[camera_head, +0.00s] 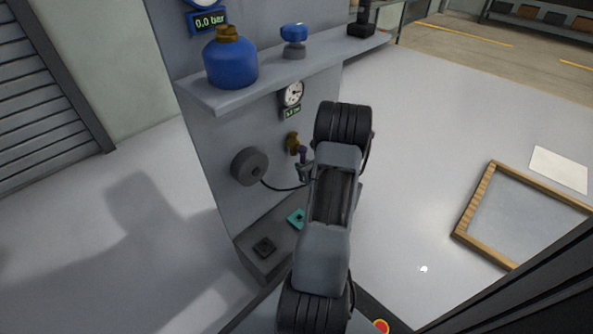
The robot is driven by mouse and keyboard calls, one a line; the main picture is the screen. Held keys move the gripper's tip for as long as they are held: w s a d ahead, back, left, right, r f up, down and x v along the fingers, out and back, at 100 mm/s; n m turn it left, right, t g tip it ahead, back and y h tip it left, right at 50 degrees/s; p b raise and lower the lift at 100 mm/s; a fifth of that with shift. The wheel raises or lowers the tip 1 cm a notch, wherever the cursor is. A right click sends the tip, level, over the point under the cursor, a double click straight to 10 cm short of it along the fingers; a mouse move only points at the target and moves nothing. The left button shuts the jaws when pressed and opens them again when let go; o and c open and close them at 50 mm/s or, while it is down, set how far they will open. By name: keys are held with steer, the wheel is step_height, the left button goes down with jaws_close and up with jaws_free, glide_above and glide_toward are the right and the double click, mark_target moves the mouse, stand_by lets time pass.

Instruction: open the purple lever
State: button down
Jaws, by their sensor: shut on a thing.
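The purple lever (302,152) is a small dark purple piece beside a brass valve fitting (292,142) on the front of the grey cabinet (225,150). My gripper (303,164) is at the lever, with its jaws shut on it. My arm covers the area to the right of the lever, so only part of the lever and jaws shows. A pressure gauge (292,93) with a small green display is just above the fitting.
A round grey reel (250,167) with a black hose is left of the lever. A shelf (213,104) above holds a blue bottle (230,62) and a blue-topped knob (294,34). A wooden frame (475,205) lies on the floor at right. Open floor surrounds the cabinet.

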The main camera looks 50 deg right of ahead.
steer(key=shift+s+f, duration=0.2)
steer(key=shift+f, duration=0.2)
steer(key=c, duration=1.1)
jaws_free()
steer(key=shift+o, duration=0.5)
steer(key=shift+w+r, duration=0.1)
steer(key=shift+r, duration=0.05)
steer(key=shift+s+r+p, duration=0.3)
steer(key=shift+s+r, duration=0.05)
steer(key=shift+s, duration=0.05)
steer(key=p+v, duration=0.4)
steer(key=v, duration=0.9)
steer(key=shift+p, duration=0.3)
steer(key=shift+f, duration=0.15)
